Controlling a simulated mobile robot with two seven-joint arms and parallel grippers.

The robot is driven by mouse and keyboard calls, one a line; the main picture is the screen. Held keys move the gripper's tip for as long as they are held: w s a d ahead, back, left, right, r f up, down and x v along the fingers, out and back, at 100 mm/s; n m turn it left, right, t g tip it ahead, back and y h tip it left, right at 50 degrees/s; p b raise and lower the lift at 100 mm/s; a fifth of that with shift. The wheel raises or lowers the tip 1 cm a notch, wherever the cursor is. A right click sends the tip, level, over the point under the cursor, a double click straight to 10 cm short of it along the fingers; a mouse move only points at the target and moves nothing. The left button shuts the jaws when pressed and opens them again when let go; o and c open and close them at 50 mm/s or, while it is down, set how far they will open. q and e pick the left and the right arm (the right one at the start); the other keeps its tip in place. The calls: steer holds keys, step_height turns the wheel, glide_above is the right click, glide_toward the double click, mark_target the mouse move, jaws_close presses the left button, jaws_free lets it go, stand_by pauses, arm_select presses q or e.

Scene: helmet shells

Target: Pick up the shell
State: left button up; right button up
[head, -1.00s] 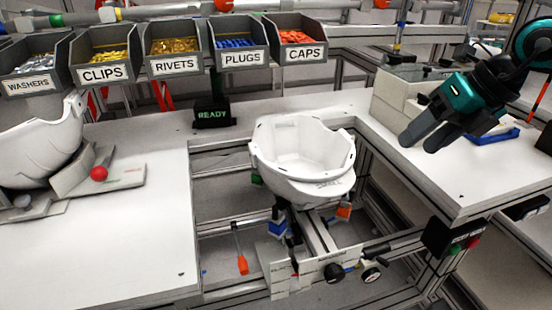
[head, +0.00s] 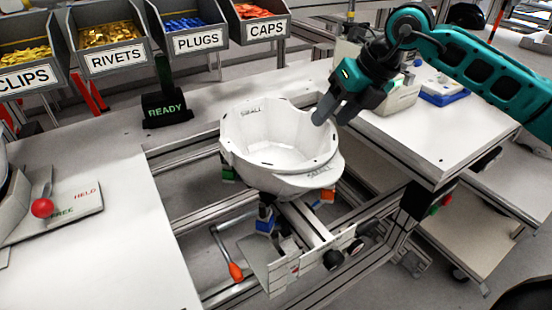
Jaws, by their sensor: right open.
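The white helmet shell (head: 262,178) sits open side up on a fixture in the gap between the tables, in the middle of the head view. It carries the word SMALL on its inner wall and on its front brim. My right gripper (head: 330,112) is open at the shell's upper right rim, with its dark fingers pointing down and left. A fingertip overlaps the rim in the picture; I cannot tell whether it touches. Nothing shows between the fingers. My left gripper is out of view.
Bins of clips (head: 25,75), rivets (head: 110,58), plugs (head: 198,40) and caps (head: 264,28) line the back. A READY sign (head: 166,110) stands behind the shell. A red-knobbed lever (head: 42,207) is at left. The left table (head: 110,240) is mostly bare.

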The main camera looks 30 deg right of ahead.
mark_target(318, 131)
steer(key=x, duration=0.6)
steer(key=shift+w+d+f, duration=0.15)
steer(key=shift+w+d, duration=0.1)
steer(key=shift+w, duration=0.15)
jaws_close()
